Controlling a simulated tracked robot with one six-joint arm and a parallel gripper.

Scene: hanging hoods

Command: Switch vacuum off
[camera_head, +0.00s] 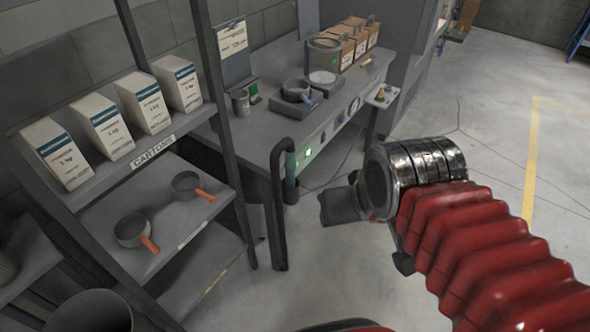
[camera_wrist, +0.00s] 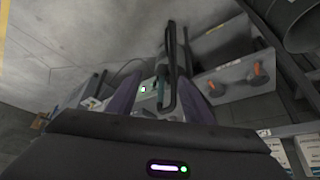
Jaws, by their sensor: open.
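A grey workbench (camera_head: 262,128) stands at the middle back in the head view. Its front panel carries a lit green button (camera_head: 308,152), a dial (camera_head: 354,104) and small fittings. Which control belongs to the vacuum, I cannot tell. A dark pipe with a teal section (camera_head: 290,168) stands at the bench's front left corner. My gripper (camera_head: 368,232) is open and empty in front of the bench, apart from the panel. The wrist view shows its two fingers spread (camera_wrist: 160,98), with the pipe (camera_wrist: 171,70) and a small light (camera_wrist: 143,89) beyond them.
At left, a shelf rack (camera_head: 150,158) holds several white cartons and two pans (camera_head: 132,230) with orange handles. The floor at right (camera_head: 490,130) is clear.

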